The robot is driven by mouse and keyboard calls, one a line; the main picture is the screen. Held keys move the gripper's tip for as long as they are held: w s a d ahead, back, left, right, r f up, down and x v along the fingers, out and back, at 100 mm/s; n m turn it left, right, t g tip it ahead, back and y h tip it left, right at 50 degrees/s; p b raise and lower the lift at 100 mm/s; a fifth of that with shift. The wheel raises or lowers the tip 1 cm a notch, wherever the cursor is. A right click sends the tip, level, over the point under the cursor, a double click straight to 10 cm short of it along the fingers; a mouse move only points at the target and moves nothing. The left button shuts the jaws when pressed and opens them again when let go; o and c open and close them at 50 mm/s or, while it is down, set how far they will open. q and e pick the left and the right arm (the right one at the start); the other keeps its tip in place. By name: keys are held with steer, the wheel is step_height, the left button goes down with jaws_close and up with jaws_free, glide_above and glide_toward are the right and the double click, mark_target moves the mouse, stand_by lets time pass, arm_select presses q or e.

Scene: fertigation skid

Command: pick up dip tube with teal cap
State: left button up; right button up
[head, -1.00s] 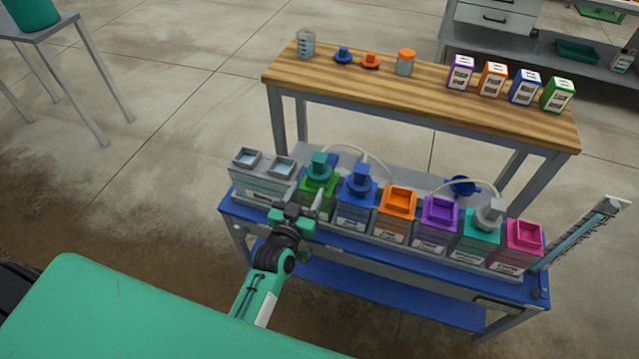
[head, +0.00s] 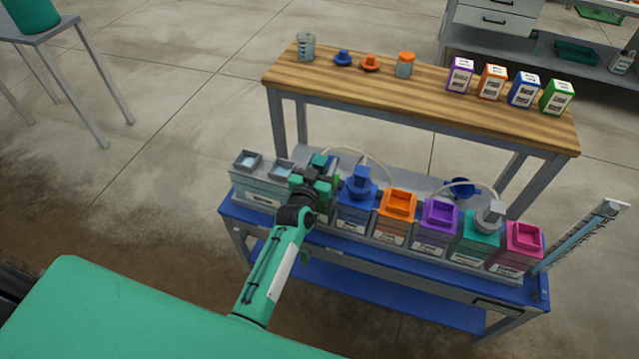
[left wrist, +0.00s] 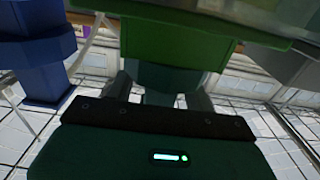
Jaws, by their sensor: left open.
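The teal cap (head: 319,159) of the dip tube shows just past my left gripper, on the green-topped tank in the row on the blue-edged bench. My left gripper (head: 317,177) covers most of that tank and part of the cap. In the left wrist view, the teal cap (left wrist: 166,76) lies between the two open fingers, under the green tank top (left wrist: 175,40). I cannot tell whether the fingers touch it. The tube below the cap is hidden. My right gripper is not in view.
A blue-capped dip tube (head: 360,182) stands close on the right; a grey double-topped tank (head: 258,185) is close on the left. Orange (head: 397,207) and purple (head: 438,220) tanks follow. A pale hose (head: 375,160) arcs behind. The wooden table (head: 420,95) behind holds small boxes and jars.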

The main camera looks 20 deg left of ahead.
arm_select(q)
steer(key=shift+w, duration=0.35)
steer(key=shift+c, duration=0.2)
steer(key=c, duration=1.1)
jaws_close()
steer(key=shift+r, duration=0.1)
